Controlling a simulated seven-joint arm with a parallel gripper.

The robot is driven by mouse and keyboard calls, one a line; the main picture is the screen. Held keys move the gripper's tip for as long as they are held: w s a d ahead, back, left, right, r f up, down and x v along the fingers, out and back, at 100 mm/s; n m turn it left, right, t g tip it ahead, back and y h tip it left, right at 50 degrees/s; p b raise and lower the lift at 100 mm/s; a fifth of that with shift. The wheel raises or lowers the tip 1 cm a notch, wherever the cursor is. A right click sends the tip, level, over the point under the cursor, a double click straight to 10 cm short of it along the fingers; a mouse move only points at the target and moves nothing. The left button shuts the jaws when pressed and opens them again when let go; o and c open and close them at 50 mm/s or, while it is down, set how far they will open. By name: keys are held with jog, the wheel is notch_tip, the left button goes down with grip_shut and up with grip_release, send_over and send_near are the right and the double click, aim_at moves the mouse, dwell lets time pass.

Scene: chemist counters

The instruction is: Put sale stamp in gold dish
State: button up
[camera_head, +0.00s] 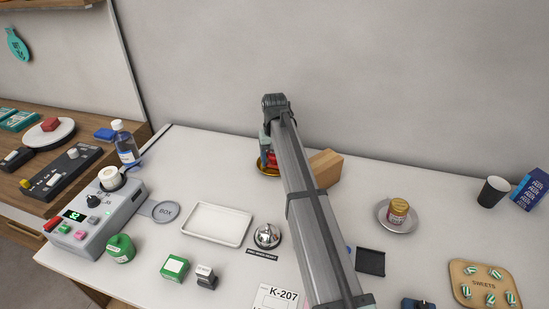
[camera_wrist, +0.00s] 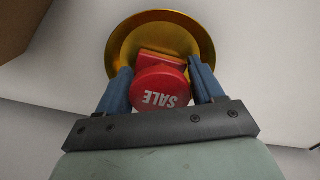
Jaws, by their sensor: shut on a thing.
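The red sale stamp (camera_wrist: 160,92) shows in the wrist view, its round end marked SALE. My gripper (camera_wrist: 163,85) is shut on it, with a blue finger on each side. The gold dish (camera_wrist: 205,45) is round and lies directly behind the stamp in that view. The stamp overlaps the dish; I cannot tell whether it touches the dish. In the head view the gold dish (camera_head: 262,170) is mostly hidden behind my arm, and a bit of red shows above it at my gripper (camera_head: 268,152).
A wooden block (camera_head: 325,168) stands just right of the gold dish. A white tray (camera_head: 217,224) and a bell (camera_head: 267,236) lie nearer. A silver dish (camera_head: 384,215) with a small jar (camera_head: 397,210) is at the right. The counter left of the gold dish is clear.

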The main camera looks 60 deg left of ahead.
jog(key=o, duration=0.8)
jog(key=shift+f, duration=0.1)
jog(key=shift+c, duration=0.2)
notch_tip(320, 180, up, 12)
jog(key=shift+r, duration=0.2)
